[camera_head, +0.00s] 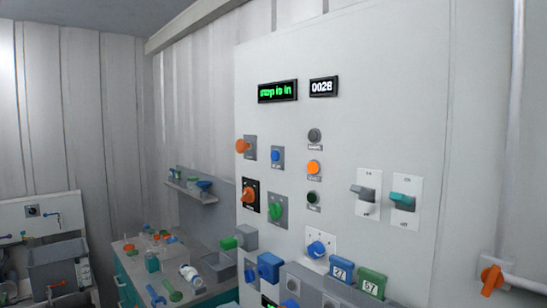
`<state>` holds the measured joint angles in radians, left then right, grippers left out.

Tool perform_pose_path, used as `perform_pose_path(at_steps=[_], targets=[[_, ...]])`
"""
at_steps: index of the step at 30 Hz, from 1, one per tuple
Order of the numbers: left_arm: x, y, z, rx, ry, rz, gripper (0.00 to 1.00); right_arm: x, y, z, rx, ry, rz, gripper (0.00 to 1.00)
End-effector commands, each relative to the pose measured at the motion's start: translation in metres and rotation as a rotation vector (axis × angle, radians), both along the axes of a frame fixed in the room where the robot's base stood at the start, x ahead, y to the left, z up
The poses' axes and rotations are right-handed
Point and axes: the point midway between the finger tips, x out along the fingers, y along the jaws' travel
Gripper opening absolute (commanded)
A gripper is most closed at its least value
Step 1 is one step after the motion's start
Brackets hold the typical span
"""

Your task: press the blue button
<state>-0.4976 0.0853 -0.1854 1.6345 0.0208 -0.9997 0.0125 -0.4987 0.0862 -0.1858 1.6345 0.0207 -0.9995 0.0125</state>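A large pale panel (385,110) fills the middle and right of the view. A round blue button (276,156) sits on a small grey plate in its upper left part, right of an orange one. Other blue controls show lower down: a blue knob (317,249) on a white plate, a blue block-like part (268,265), and a small blue round piece (250,274) on a grey box. I cannot tell if any of these is also a button. Neither of my grippers is in view.
The panel also carries an orange knob (248,195), a green control (275,209), two lever switches, and a display reading "stop is in" (277,91). A cluttered bench (205,296) stands lower left. An orange-handled valve (491,280) is at the right.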

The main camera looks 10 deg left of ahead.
Motion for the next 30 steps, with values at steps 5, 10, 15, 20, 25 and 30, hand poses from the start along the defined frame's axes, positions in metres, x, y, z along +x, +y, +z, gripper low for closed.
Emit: perform_pose_path(at_steps=[5,10,15,20,25,30], targets=[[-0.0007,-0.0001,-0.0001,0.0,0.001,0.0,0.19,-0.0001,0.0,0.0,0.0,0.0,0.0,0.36],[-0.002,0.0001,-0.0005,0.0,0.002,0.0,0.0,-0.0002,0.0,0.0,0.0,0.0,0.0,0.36],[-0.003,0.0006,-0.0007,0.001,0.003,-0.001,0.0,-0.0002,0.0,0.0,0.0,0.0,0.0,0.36],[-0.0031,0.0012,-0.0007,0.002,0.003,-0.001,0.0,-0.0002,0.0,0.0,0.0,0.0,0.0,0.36],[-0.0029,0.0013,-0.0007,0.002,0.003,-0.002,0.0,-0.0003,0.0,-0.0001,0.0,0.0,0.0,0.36],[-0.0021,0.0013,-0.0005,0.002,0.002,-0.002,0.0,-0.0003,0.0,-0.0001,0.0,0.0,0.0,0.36]])
